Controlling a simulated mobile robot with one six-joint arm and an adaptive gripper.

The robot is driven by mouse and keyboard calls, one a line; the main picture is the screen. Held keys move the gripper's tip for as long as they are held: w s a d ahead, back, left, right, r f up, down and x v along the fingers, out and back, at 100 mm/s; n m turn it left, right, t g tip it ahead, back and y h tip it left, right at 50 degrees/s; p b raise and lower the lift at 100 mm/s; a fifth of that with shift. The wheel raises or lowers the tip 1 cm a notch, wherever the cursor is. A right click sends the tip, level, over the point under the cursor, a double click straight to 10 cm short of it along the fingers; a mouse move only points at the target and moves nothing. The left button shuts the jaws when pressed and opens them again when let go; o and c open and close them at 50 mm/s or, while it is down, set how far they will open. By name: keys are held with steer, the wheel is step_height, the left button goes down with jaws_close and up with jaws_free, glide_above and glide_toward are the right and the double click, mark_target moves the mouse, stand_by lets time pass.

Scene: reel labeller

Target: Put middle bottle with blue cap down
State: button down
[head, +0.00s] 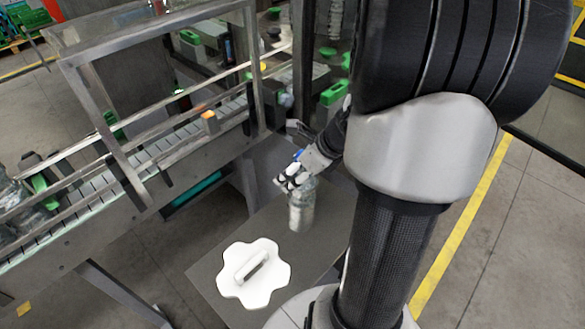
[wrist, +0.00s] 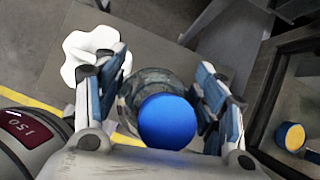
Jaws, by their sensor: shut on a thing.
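The bottle (head: 301,207) is clear and looks upright at the grey table (head: 222,262). Whether its base touches the surface I cannot tell for sure. In the wrist view its blue cap (wrist: 167,121) faces the camera, between the two fingers. My gripper (head: 294,178) is shut around the upper part of the bottle in the head view. In the wrist view the fingers of my gripper (wrist: 160,95) stand on both sides of the bottle. The fingers hide part of the bottle's neck in the head view.
A white flower-shaped piece with a handle (head: 246,283) lies on the table in front of the bottle. A conveyor (head: 150,150) with a metal frame and rails runs along the left. Bottles (head: 14,205) stand at its left end. Bare table lies around the bottle.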

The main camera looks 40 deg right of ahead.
mark_target(294, 201)
step_height(294, 201, down, 12)
steer(key=b, duration=0.5)
steer(key=shift+w+f, duration=0.1)
steer(key=shift+f, duration=0.1)
steer(key=shift+f+b, duration=0.15)
steer(key=shift+b, duration=0.2)
steer(key=shift+c, duration=1.9)
jaws_free()
